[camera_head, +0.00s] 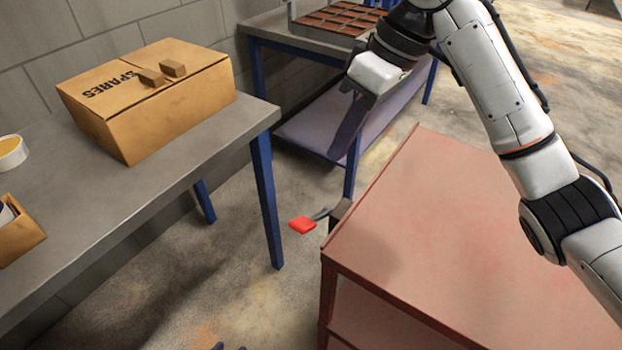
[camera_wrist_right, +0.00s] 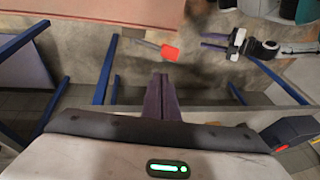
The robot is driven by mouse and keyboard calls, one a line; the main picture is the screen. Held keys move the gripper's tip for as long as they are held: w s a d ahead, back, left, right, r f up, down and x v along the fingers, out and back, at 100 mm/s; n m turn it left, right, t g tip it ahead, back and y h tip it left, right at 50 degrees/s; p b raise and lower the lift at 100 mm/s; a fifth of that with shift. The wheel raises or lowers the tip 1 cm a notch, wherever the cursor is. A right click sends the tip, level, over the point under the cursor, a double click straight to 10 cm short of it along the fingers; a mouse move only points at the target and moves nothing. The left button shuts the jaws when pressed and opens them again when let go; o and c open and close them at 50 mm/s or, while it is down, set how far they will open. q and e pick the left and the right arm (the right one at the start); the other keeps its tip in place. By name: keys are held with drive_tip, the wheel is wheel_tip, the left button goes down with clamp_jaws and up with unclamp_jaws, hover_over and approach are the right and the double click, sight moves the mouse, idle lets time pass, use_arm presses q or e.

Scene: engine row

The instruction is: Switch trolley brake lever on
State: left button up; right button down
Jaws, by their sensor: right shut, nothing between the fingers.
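The trolley (camera_head: 480,225) is a red, flat-topped cart at the right of the head view. Its brake lever (camera_head: 302,226) has a red tab on a grey arm and sticks out left from the trolley's near-left side. The lever (camera_wrist_right: 168,52) also shows in the wrist view, beyond my fingertips. My right gripper (camera_head: 338,152) is shut and empty, with purple fingers pointing down, above and behind the lever and apart from it. My left gripper (camera_wrist_right: 204,41) is open and empty in the wrist view; only its fingertips (camera_head: 230,347) show at the head view's bottom edge.
A grey bench (camera_head: 205,160) with blue legs stands left, bearing a SPARES carton (camera_head: 150,105), a tape roll (camera_head: 12,153) and a small open box (camera_head: 20,232). A second bench (camera_head: 268,25) with a compartment tray (camera_head: 340,17) stands behind. Bare floor lies around the lever.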

hover_over(303, 220)
drive_tip(key=d, duration=0.2)
wheel_tip(303, 220, down, 12)
drive_tip(key=shift+w+r, duration=0.15)
drive_tip(key=shift+r, duration=0.1)
drive_tip(key=shift+s+a+f, duration=0.2)
drive_tip(key=shift+s+f, duration=0.05)
drive_tip(key=shift+f, duration=0.3)
use_arm(q)
drive_tip(key=s+f, duration=0.1)
drive_tip(key=s, duration=0.1)
drive_tip(key=shift+s+f, duration=0.3)
drive_tip(key=shift+f, duration=0.05)
drive_tip(key=shift+s+g, duration=0.1)
drive_tip(key=shift+g, duration=0.2)
drive_tip(key=shift+f, duration=0.1)
